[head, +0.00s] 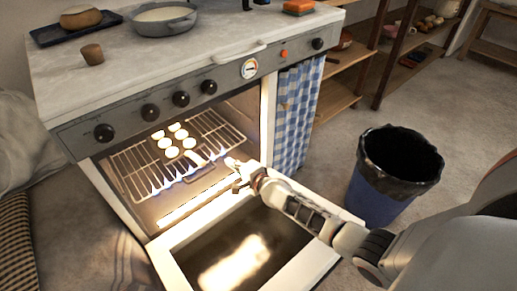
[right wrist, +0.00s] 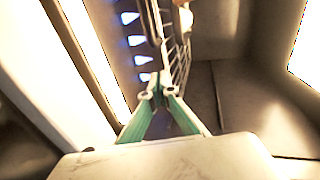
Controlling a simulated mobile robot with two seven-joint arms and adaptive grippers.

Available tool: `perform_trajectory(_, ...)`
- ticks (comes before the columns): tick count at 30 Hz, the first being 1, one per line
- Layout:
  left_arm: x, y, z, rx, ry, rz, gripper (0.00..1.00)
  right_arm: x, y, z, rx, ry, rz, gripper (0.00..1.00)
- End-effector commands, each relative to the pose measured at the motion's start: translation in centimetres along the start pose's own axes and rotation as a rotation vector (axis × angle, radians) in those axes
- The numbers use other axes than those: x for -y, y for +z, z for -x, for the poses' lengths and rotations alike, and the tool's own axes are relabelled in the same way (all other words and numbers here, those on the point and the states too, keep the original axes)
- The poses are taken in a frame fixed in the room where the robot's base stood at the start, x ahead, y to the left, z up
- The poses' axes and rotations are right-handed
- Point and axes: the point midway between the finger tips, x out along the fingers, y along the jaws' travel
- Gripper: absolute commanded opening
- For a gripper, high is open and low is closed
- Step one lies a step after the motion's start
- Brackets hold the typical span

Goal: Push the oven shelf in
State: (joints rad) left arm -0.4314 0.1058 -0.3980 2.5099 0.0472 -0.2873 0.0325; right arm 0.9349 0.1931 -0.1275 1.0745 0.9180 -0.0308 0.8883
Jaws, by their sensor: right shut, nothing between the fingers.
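The oven shelf (head: 134,181) is a wire rack inside the lit oven, with several pale round pieces (head: 172,152) on it. It also shows in the right wrist view (right wrist: 181,62), where its wires run just beyond my fingertips. The oven door (head: 335,258) is folded down flat in front of the cavity. My right gripper (head: 236,184) is over the door's inner edge, at the right front of the shelf. In the right wrist view my right gripper (right wrist: 158,88) is shut with nothing between its fingers. I cannot tell whether it touches the shelf. My left gripper is out of view.
A blue bin (head: 375,205) with a black liner stands on the floor right of the door. A checked blue cloth (head: 296,112) hangs beside the oven. A pan (head: 163,25), a small brown cup (head: 92,55) and a tray (head: 60,34) stand on the stove top.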

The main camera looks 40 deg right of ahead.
Motion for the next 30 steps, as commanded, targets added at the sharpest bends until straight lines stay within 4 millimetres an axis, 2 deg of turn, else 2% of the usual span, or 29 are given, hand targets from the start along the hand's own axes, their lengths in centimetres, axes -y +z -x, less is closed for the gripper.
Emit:
perform_trajectory(1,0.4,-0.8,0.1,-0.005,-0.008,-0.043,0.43,1.0,0.1,0.8,0.0,-0.01,0.001,0.0)
perform_trajectory(5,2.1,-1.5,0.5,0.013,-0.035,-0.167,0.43,1.3,0.0,2.9,0.0,-0.013,0.001,0.0)
perform_trajectory(15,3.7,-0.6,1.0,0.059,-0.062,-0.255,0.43,0.9,0.0,8.1,0.0,-0.009,0.002,0.0)
perform_trajectory(21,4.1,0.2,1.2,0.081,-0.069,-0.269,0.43,0.4,0.0,9.7,0.0,-0.004,0.001,0.0)
perform_trajectory(30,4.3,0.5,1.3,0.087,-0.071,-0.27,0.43,0.0,0.1,10.2,0.002,0.0,0.008,0.0)
